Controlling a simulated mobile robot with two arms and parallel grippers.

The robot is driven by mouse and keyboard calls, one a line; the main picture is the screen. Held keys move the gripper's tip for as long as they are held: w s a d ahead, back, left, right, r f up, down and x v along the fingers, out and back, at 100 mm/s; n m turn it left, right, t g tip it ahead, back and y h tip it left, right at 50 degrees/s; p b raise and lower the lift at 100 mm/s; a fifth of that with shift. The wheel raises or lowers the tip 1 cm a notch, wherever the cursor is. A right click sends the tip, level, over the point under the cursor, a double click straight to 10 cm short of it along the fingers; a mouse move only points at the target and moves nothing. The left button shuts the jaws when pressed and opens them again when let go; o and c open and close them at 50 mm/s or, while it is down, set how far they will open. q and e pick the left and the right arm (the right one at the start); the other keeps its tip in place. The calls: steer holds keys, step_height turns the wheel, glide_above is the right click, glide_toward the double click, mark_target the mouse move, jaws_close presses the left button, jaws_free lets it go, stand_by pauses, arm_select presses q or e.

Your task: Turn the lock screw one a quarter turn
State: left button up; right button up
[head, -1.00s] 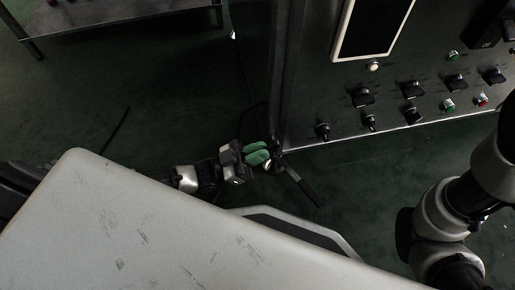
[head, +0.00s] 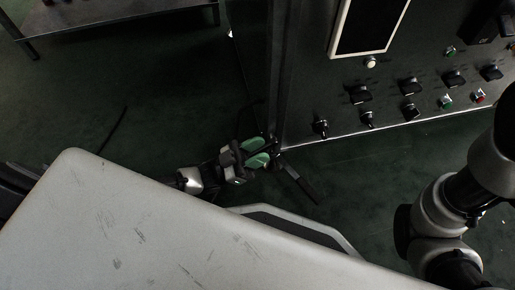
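My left gripper (head: 261,152) is low in the middle of the head view, beside the lower left corner of the control cabinet. Its two green finger pads stand apart with a dark gap between them, and I see nothing held. A dark lever with a black grip (head: 302,186) sticks out to the lower right just past the fingertips. I cannot make out lock screw one for sure; the small dark parts at the fingertips are too dim to tell apart. My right arm shows at the right edge, but its gripper is not in view.
The cabinet front (head: 310,110) carries a framed screen (head: 367,25), several black rotary knobs and green and red buttons. A metal table (head: 110,15) stands at the upper left. A pale scratched surface (head: 150,230) fills the lower left. The dark floor is mostly clear.

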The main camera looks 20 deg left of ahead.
mark_target(271, 142)
arm_select(q)
steer(key=shift+r, duration=0.1)
steer(key=shift+s+a+r+g+y, duration=0.15)
steer(key=shift+r+g+y, duration=0.2)
steer(key=shift+y, duration=0.2)
steer(key=shift+w+a+r+g+y, duration=0.1)
steer(key=shift+r+g+y, duration=0.1)
steer(key=shift+g+y, duration=0.25)
steer(key=r+g+y, duration=0.1)
steer(key=y, duration=0.1)
steer(key=g+y+p, duration=0.1)
steer(key=shift+s+r+y, duration=0.15)
steer(key=shift+r+y, duration=0.25)
steer(key=p+v, duration=0.6)
steer(key=v, duration=0.4)
steer(key=d+r+t+h+p, duration=0.2)
steer(key=d+r+p, duration=0.3)
steer(key=r, duration=0.9)
steer(key=s+d+r+t+h+p, duration=0.1)
steer(key=d+r+h+p, duration=0.4)
steer(key=r, duration=0.9)
steer(key=shift+d+r+m+t, duration=0.35)
steer(key=shift+d+t, duration=0.45)
steer(key=shift+d, duration=1.05)
steer(key=shift+s+f, duration=0.1)
